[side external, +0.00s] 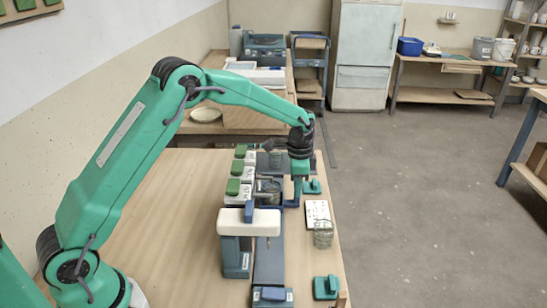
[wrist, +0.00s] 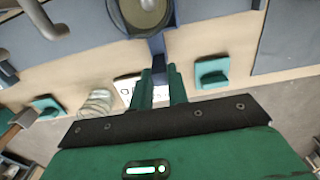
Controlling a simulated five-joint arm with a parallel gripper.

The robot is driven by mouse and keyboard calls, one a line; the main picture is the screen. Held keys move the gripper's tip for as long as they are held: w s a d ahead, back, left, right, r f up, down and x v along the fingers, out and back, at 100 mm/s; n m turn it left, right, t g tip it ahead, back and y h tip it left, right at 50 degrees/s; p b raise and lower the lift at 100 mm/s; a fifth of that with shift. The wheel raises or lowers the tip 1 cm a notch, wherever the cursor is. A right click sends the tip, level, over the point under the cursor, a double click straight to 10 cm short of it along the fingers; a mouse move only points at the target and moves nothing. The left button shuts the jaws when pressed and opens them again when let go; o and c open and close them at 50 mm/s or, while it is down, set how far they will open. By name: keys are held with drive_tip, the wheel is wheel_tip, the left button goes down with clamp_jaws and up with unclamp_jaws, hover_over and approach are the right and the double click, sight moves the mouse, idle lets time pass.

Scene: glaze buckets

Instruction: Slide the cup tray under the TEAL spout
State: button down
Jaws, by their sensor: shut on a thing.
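The cup tray (side external: 267,200) is dark blue and sits on a long dark rail (side external: 269,258), with a round cup (side external: 272,186) in it. My gripper (side external: 297,198) is at the tray's right side. In the wrist view, its two green fingers (wrist: 160,75) are shut on the tray's narrow blue handle (wrist: 157,46), and the cup (wrist: 145,10) shows beyond. Several white dispensers (side external: 237,187) with green tops stand along the rail's left side. A thick white arm on a dark blue post (side external: 236,256) reaches over the rail in front. I cannot make out a teal spout.
Teal blocks (side external: 312,187) (side external: 326,287) stand right of the rail, one far and one near. A white card (side external: 318,212) and a glass jar (side external: 323,235) lie between them near the table's right edge. The wooden table (side external: 180,215) is clear at left.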

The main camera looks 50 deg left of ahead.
drive_tip(key=shift+s+d, duration=2.3)
drive_tip(key=shift+d, duration=0.05)
drive_tip(key=c, duration=1.5)
unclamp_jaws()
drive_tip(key=shift+o, duration=0.2)
wheel_tip(320, 180, up, 7)
